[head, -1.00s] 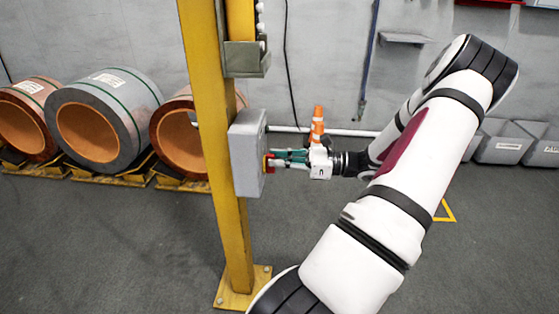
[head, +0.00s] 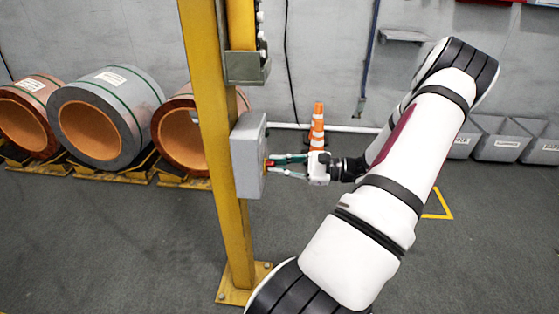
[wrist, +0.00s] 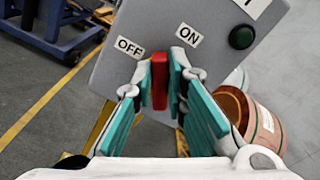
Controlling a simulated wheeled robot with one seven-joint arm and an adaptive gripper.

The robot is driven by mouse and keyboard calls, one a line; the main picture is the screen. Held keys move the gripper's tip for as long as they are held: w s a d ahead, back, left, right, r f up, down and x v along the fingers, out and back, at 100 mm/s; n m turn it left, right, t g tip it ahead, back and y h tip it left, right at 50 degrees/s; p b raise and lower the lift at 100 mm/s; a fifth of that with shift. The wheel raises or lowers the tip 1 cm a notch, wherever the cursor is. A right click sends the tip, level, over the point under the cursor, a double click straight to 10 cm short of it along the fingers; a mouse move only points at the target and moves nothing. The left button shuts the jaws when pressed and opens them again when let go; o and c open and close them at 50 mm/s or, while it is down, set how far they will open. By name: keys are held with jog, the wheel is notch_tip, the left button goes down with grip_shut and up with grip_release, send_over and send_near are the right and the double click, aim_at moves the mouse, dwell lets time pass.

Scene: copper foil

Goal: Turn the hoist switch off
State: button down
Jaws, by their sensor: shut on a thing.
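The hoist switch is a red handle (wrist: 160,82) on the face of a grey box (head: 247,155), which is fixed to a yellow post. In the wrist view the handle's upper end lies between the OFF label (wrist: 130,47) at left and the ON label (wrist: 188,35) at right, nearer OFF. My gripper (head: 277,166) reaches the box face from the right. Its green-padded fingers, also in the wrist view (wrist: 160,98), are shut on the red handle, one on each side. The handle's pivot is hard to make out.
A round dark green button (wrist: 241,37) sits on the same face, right of ON. The yellow post (head: 218,120) stands bolted to the floor. Copper coils (head: 100,120) lie behind at left. An orange cone (head: 317,125) stands behind my gripper. Grey bins (head: 500,138) line the wall at right.

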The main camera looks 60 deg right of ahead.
jog(key=n, duration=0.5)
jog(key=shift+s+a+f+n, duration=0.15)
jog(key=shift+a+f+n, duration=0.15)
jog(key=shift+a+f, duration=0.05)
jog(key=n, duration=0.3)
jog(key=f+n+b, duration=0.1)
jog(key=n, duration=0.1)
jog(key=shift+a+n, duration=0.1)
jog(key=shift+n, duration=0.3)
jog(key=shift+s, duration=0.1)
jog(key=c, duration=1.6)
grip_release()
jog(key=v, duration=1.2)
